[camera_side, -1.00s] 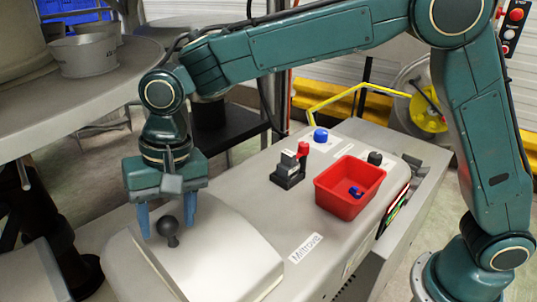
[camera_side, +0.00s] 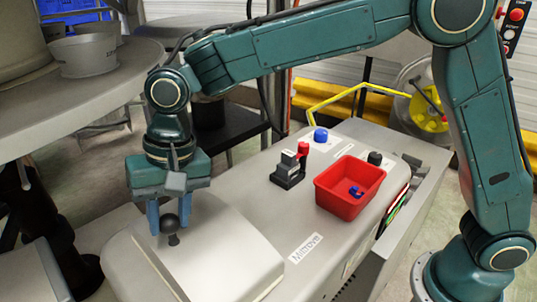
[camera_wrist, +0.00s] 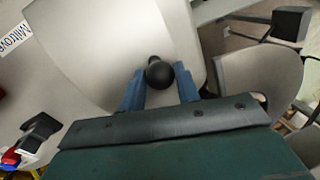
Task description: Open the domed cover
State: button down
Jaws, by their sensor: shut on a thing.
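The domed cover (camera_side: 210,255) is a pale grey, rounded lid on the machine at the lower left of the side view, and it looks closed. It also fills the upper middle of the wrist view (camera_wrist: 105,45). A dark ball knob (camera_side: 170,224) stands on a short stem on the cover. My gripper (camera_side: 169,220) points down over the cover, its blue fingers shut on the knob. In the wrist view the knob (camera_wrist: 159,73) sits between the two fingers (camera_wrist: 160,88). The far side of the knob is hidden.
A red bin (camera_side: 349,188) with small blue parts stands on the machine top to the right. A black switch block with a red lever (camera_side: 290,166) and a blue button (camera_side: 321,135) are near it. A round grey table (camera_side: 100,75) is at the upper left.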

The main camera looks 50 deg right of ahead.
jog(key=shift+d+r+y, duration=0.35)
jog(key=shift+d+r, duration=0.05)
jog(key=shift+d, duration=0.15)
jog(key=shift+d+r+y, duration=0.35)
jog(key=shift+d, duration=0.2)
jog(key=d+r+y, duration=0.1)
jog(key=d+y, duration=0.9)
jog(key=d, duration=0.6)
jog(key=shift+d+r+y, duration=0.25)
jog(key=shift+d+y, duration=0.1)
jog(key=shift+y, duration=0.05)
jog(key=c, duration=1)
grip_release()
jog(key=shift+c, duration=0.2)
jog(key=shift+a+r, duration=0.1)
jog(key=shift+a, duration=0.1)
